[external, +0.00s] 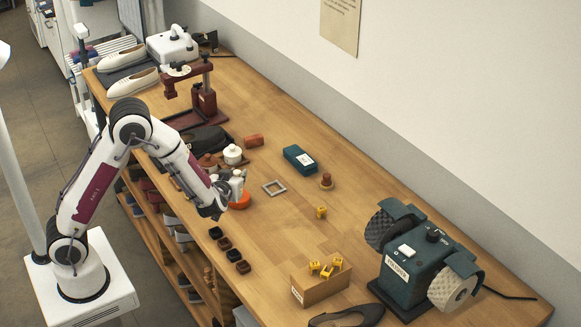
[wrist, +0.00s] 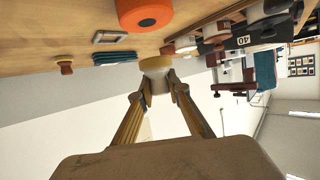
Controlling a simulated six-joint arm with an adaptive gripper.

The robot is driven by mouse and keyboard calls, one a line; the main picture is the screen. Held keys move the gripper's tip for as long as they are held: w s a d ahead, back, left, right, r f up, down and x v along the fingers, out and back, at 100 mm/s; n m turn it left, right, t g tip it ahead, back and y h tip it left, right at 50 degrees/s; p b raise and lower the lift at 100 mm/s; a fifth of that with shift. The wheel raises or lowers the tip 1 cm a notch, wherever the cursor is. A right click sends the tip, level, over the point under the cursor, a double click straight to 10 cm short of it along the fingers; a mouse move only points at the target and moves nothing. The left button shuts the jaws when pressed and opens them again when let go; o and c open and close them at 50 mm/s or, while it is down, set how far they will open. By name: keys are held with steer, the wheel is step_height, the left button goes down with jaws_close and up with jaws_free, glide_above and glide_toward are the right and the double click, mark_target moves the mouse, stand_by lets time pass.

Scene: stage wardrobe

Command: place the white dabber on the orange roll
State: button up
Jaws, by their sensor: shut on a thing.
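The white dabber (wrist: 155,65) is between my gripper's fingertips (wrist: 157,92) in the wrist view, its broad pale end pointing away from the palm. In the external view my gripper (external: 228,190) is low over the bench, and a pale shape there (external: 237,182) looks like the dabber. The orange roll (external: 240,201) stands on the bench right by the gripper, partly covered by it. In the wrist view the roll (wrist: 145,12) shows its dark centre hole, apart from the dabber in the picture. I cannot tell the exact height between them.
A white-topped pot (external: 232,154) stands just behind. Small dark blocks (external: 225,243) line the front edge. A teal machine (external: 420,265) stands far right.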

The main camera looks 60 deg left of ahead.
steer(key=shift+f, duration=0.35)
steer(key=shift+f, duration=1.9)
steer(key=shift+f, duration=0.1)
steer(key=o, duration=0.9)
steer(key=shift+d, duration=0.1)
steer(key=v, duration=1.2)
steer(key=shift+w, duration=0.1)
